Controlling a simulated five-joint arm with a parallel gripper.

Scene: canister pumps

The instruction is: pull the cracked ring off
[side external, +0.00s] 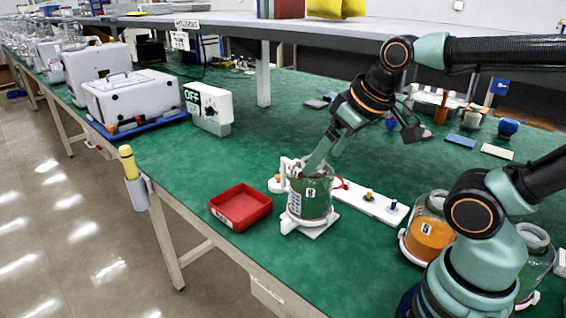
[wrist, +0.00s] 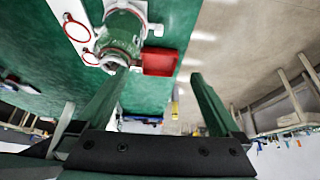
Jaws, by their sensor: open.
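A clear canister (side external: 310,200) with a label stands on a white base in the side view. It also shows in the wrist view (wrist: 122,28), at upper left. I cannot tell a crack in either. In the side view a bit of red shows at the canister's right, partly hidden. My gripper (side external: 322,162) is open at the canister's top. In the wrist view my gripper (wrist: 158,76) has its fingers wide apart, the left one overlapping the canister.
A red tray (side external: 240,207) lies left of the canister; it also shows in the wrist view (wrist: 158,61). A white strip with pegs (side external: 378,204) lies to the right. A jar with orange contents (side external: 430,238) stands farther right.

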